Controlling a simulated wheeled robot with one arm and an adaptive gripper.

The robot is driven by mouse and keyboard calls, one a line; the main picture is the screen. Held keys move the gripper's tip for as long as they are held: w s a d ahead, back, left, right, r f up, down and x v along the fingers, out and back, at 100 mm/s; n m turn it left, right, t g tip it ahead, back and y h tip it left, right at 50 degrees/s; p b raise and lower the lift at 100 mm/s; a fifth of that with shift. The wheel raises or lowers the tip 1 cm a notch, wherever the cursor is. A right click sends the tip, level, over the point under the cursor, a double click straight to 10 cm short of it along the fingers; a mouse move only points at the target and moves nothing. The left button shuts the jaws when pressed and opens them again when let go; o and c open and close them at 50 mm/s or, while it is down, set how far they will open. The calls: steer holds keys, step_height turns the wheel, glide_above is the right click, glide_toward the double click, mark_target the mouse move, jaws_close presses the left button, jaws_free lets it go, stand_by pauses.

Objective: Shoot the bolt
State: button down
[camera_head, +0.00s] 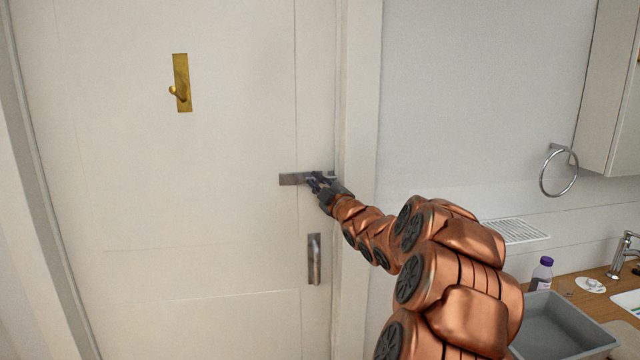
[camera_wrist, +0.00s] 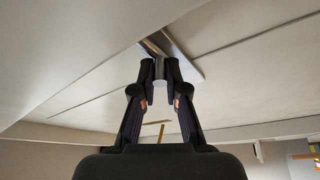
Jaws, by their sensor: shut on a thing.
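The grey metal bolt (camera_head: 291,180) is mounted flat on the white door, near its right edge and above the door handle. Its plate also shows in the wrist view (camera_wrist: 190,68). My gripper (camera_head: 318,182) is at the right part of the bolt and covers some of it. In the wrist view my two fingers (camera_wrist: 160,78) are closed on either side of the bolt's short round knob (camera_wrist: 160,68). The bolt's far end by the frame is partly hidden by my gripper, so I cannot tell how far it reaches.
A grey lever handle (camera_head: 314,258) is below the bolt. A brass hook plate (camera_head: 181,83) is higher on the door. The white door frame (camera_head: 359,110) stands to the right. A grey bin (camera_head: 565,325) and a purple-capped bottle (camera_head: 541,273) are on the wooden counter.

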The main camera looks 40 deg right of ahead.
steer(key=shift+s+d+r, duration=0.1)
steer(key=shift+d, duration=0.1)
steer(key=c, duration=1.4)
jaws_free()
steer(key=shift+d, duration=0.15)
steer(key=shift+o, duration=1)
steer(key=v, duration=1.2)
steer(key=shift+a, duration=0.2)
